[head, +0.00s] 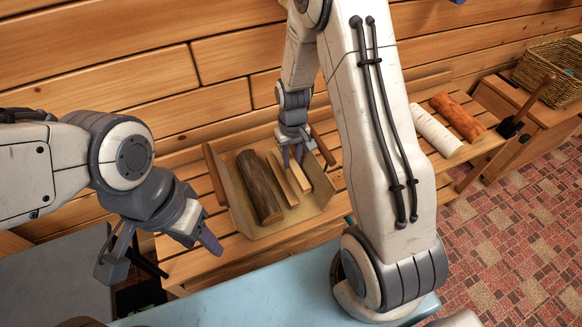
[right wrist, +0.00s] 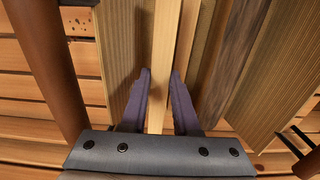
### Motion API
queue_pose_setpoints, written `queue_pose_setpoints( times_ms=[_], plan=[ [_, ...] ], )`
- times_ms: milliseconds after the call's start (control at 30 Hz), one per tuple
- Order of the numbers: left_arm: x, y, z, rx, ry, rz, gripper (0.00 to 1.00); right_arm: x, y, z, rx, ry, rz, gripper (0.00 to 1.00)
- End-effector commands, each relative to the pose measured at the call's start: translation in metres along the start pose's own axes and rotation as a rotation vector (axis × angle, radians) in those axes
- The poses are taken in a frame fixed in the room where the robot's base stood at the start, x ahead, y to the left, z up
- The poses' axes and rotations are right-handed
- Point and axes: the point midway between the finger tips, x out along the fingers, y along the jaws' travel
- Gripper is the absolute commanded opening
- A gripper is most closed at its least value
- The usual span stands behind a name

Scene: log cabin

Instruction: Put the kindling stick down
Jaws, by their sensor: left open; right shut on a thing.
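My right gripper (head: 292,156) points down over a beige log carrier (head: 240,212) and is shut on a pale kindling stick (head: 300,176). In the right wrist view the stick (right wrist: 167,45) runs lengthwise between the two purple fingers (right wrist: 159,100). The held stick is low within the carrier; whether it touches the bottom I cannot tell. A second stick (head: 284,184) and a dark bark log (head: 260,188) lie beside it. My left gripper (head: 162,252) is open and empty, left of the carrier, above the bench's near left end.
The carrier sits on a slatted wooden bench (head: 187,262), with brown handles (head: 215,175) at its sides. A wicker basket (head: 552,72) stands at the far right. A blue surface (head: 235,303) is in front.

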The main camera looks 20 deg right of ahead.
Motion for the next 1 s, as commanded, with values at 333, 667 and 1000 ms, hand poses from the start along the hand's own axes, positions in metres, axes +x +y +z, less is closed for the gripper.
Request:
queue_pose_setpoints(
  times_ms=[333, 667, 1000],
  plan=[
    [0.007, -0.001, 0.0, 0.0, 0.0, 0.0, 0.5, 0.031, 0.0, 0.0, 0.0, 0.0, 0.0, 0.0],
    [0.01, -0.001, 0.001, 0.0, 0.0, 0.0, 0.5, 0.038, 0.0, 0.001, 0.0, -0.001, 0.0, 0.0],
    [0.012, -0.001, 0.001, 0.0, 0.0, 0.0, 0.5, 0.043, 0.0, 0.0, 0.0, -0.001, 0.0, 0.44]
  ],
)
